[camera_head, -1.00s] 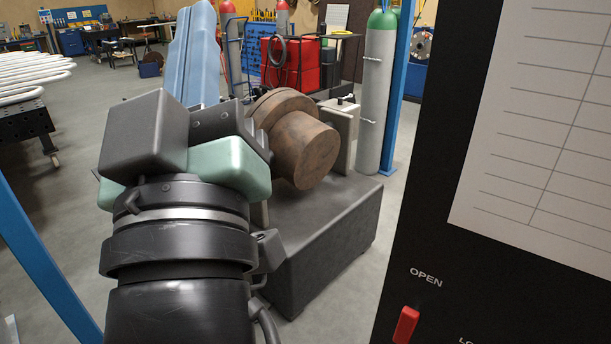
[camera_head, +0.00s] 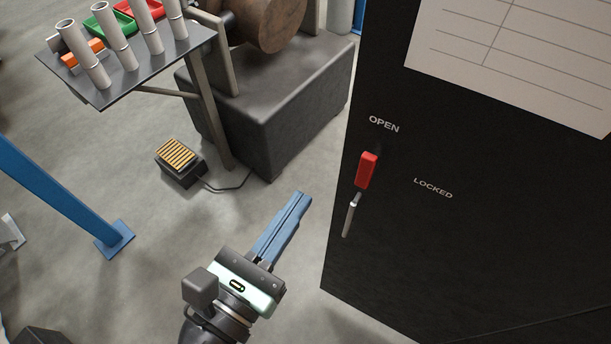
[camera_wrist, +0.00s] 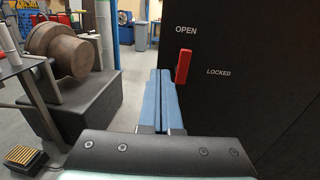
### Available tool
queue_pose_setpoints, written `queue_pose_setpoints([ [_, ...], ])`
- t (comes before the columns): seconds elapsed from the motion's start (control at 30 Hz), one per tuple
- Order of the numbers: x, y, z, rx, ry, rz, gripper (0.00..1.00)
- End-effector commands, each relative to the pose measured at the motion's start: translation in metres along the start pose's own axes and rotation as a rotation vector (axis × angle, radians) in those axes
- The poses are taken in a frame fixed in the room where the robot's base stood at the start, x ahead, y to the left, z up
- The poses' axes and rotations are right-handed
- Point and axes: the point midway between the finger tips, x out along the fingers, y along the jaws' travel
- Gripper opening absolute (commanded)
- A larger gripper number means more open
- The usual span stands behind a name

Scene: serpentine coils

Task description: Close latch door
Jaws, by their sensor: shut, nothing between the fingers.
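The dark cabinet door (camera_head: 450,240) stands at the right in the head view, with the words OPEN and LOCKED on it. Its red latch handle (camera_head: 366,171) points up toward OPEN, with a thin metal rod (camera_head: 350,216) below it. The latch handle also shows in the wrist view (camera_wrist: 183,66), just above and right of my fingertips. My gripper (camera_head: 301,196) has long blue fingers, shut with nothing between them. It is left of the door and apart from the handle in the head view. In the wrist view the fingers (camera_wrist: 161,72) point forward along the door's left edge.
A grey machine block (camera_head: 275,110) with a brown cylinder stands behind my gripper. A tray table (camera_head: 135,68) with several pale tubes is at the upper left. A foot pedal (camera_head: 180,163) lies on the floor. A blue post (camera_head: 70,190) stands at the left.

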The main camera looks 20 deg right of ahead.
Motion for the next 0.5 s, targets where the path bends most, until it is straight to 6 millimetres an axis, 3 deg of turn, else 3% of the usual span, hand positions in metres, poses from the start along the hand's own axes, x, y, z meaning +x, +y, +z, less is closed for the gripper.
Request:
queue_pose_setpoints([
  [0.5, 0.104, -0.001, 0.003, 0.006, -0.001, -0.003, 0.0],
])
